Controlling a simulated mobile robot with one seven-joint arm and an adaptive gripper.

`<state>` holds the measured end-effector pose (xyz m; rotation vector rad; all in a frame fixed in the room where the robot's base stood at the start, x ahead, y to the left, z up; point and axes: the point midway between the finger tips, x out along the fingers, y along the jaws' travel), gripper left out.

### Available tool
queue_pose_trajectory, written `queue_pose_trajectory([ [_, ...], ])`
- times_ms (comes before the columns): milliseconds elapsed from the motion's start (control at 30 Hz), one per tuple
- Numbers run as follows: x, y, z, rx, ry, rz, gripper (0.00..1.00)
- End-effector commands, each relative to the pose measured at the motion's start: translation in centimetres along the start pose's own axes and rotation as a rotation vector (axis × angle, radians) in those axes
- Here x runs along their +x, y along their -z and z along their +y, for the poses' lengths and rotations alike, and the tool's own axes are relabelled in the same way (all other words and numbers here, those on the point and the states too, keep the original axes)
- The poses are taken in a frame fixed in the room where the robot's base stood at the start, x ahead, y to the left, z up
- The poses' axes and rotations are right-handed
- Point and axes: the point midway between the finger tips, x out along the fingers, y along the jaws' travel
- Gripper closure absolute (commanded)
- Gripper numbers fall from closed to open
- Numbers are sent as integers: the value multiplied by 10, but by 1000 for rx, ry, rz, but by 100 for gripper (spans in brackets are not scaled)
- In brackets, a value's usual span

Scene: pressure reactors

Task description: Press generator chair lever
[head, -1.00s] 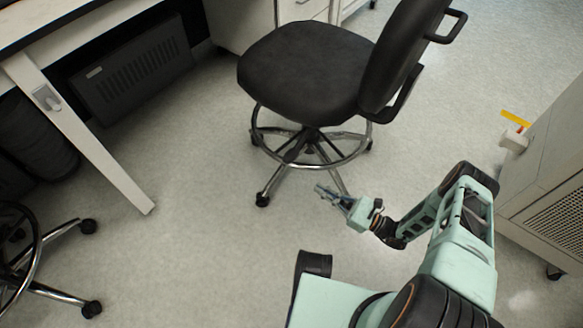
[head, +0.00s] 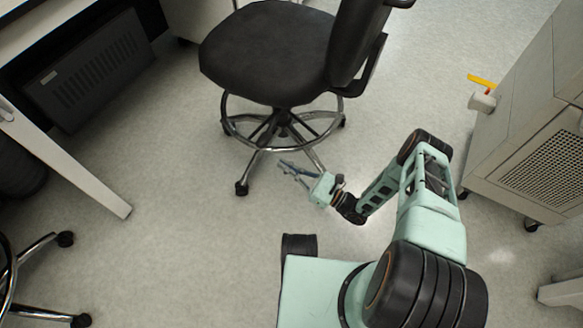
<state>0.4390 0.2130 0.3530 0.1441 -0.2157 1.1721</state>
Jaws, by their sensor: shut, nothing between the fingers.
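The black chair (head: 265,50) stands at the upper middle of the head view, with a chrome foot ring and star base on casters (head: 285,130) below its seat. I cannot make out a separate lever on it; the underside of the seat is mostly hidden. My gripper (head: 284,168) is shut and empty. It is low, in front of the chair base, and overlaps one chrome leg in the picture. I cannot tell whether it touches that leg.
A grey cabinet (head: 545,110) on casters stands at the right, with a yellow handle (head: 481,81) on its side. A white table leg (head: 65,160) and a second chair's base (head: 35,255) are at the left. The floor (head: 170,260) between is clear.

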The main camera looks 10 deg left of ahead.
Motion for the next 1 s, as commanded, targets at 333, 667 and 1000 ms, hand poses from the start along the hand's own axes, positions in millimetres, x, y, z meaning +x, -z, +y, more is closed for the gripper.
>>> queue_pose_trajectory([
  [333, 59, -15, 0, -1, -2, 0, 100],
  [667, 64, -37, 0, 0, 0, 0, 100],
  [1000, 64, -39, 0, 0, 0, 0, 100],
])
